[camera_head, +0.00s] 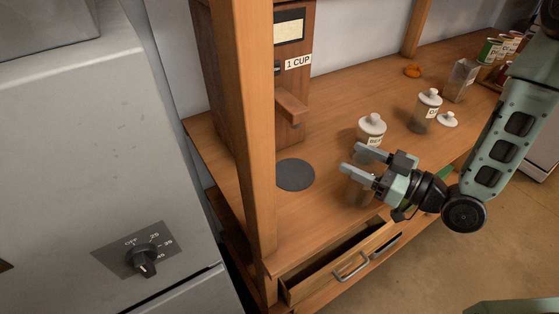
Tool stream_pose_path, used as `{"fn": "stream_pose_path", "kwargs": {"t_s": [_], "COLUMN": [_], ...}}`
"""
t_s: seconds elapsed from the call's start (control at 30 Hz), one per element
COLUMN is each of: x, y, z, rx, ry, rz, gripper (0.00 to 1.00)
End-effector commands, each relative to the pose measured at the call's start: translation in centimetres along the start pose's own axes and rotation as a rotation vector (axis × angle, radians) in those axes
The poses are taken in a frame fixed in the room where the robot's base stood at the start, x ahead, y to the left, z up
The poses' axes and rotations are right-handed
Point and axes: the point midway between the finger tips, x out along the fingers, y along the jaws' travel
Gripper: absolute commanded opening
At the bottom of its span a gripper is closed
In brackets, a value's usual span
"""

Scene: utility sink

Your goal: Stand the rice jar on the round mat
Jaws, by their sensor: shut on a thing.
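The round mat (295,174) is a dark grey disc lying flat and bare on the wooden counter, in front of the dispenser. My gripper (354,162) is to the right of the mat, with its grey fingers pointing left. It is shut on a clear glass jar (358,190) with no lid showing. This jar is mostly hidden by the fingers, and no label on it can be read, so I cannot confirm that it is the rice jar. It looks upright, near the counter's front edge; I cannot tell whether it touches the counter.
A white-lidded jar (372,127) stands close behind my gripper. Another lidded jar (428,110) and a loose white lid (447,119) are farther right. A wooden post (254,130) stands left of the mat. An open drawer (335,262) juts out below the counter.

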Motion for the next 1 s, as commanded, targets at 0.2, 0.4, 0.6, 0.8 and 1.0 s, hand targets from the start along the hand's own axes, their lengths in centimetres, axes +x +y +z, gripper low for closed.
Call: {"fn": "stream_pose_path", "kwargs": {"t_s": [0.2, 0.4, 0.6, 0.8, 1.0], "x": [0.9, 1.9, 2.7, 4.3, 7.8], "y": [0.4, 0.5, 0.2, 0.0, -0.1], "z": [0.7, 0.7, 0.7, 0.8, -0.1], "rx": [-0.008, -0.008, -0.008, -0.009, -0.001], "ry": [0.005, 0.004, 0.005, 0.004, 0.003], "rz": [-0.002, -0.004, -0.002, -0.003, -0.004], "gripper": [0.12, 0.12, 0.12, 0.12, 0.12]}}
